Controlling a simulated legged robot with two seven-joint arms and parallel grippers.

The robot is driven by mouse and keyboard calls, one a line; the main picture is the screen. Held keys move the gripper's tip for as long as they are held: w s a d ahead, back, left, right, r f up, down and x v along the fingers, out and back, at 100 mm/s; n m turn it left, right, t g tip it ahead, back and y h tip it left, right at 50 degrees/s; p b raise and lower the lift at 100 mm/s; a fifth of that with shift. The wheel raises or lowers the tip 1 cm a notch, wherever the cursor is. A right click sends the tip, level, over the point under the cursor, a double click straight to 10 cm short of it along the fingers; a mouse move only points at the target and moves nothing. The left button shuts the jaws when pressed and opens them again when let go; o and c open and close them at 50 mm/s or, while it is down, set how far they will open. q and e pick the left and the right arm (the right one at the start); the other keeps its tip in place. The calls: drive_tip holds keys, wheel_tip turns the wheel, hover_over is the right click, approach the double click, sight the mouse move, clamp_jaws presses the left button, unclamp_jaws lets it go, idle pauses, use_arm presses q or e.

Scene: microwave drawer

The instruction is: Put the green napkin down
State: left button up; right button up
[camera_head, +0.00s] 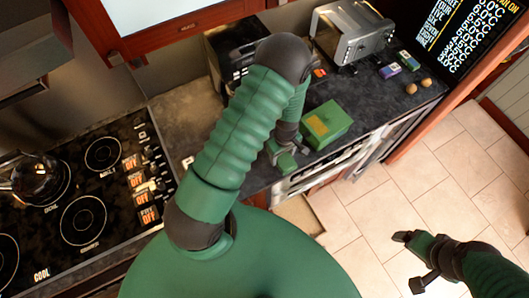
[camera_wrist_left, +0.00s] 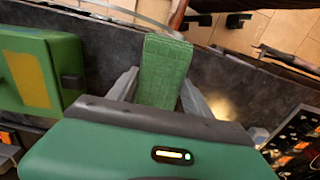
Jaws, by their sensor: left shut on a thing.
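The green napkin (camera_wrist_left: 165,70) has a woven-looking texture and sits between the two grey fingers of my left gripper (camera_wrist_left: 158,92) in the left wrist view. The fingers are shut on it. In the head view my left gripper (camera_head: 284,152) is low at the front edge of the dark counter (camera_head: 185,120), left of a green box. The napkin (camera_head: 286,164) shows there as a small green patch at the gripper's tip. Whether it touches the counter is unclear. My right gripper (camera_head: 412,262) is over the tiled floor, fingers apart and empty.
The green box (camera_head: 325,123) with a yellow label stands on the counter close to my left gripper; it also shows in the left wrist view (camera_wrist_left: 38,72). A toaster (camera_head: 353,35) is behind. A black hob (camera_head: 85,190) with a glass pot (camera_head: 38,178) lies left.

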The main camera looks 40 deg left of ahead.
use_arm(q)
drive_tip(key=s+d, duration=0.4)
drive_tip(key=s, duration=1.2)
drive_tip(key=w+a+b, duration=0.1)
drive_tip(key=b, duration=0.2)
drive_tip(key=w+a+f+b, duration=0.1)
drive_tip(key=b, duration=0.2)
drive_tip(key=w+a+f+b, duration=0.1)
drive_tip(key=b, duration=0.2)
drive_tip(key=shift+w+a, duration=0.25)
drive_tip(key=shift+w, duration=0.15)
drive_tip(key=shift+w+a+r+p, duration=0.5)
drive_tip(key=shift+r+p, duration=0.15)
drive_tip(key=shift+p, duration=0.4)
drive_tip(key=p, duration=0.3)
hover_over(261, 162)
drive_tip(key=shift+s+f, duration=0.15)
drive_tip(key=shift+f, duration=0.4)
wheel_tip(261, 162, down, 3)
drive_tip(key=shift+f+p, duration=0.1)
drive_tip(key=shift+p, duration=0.6)
drive_tip(key=shift+f, duration=0.25)
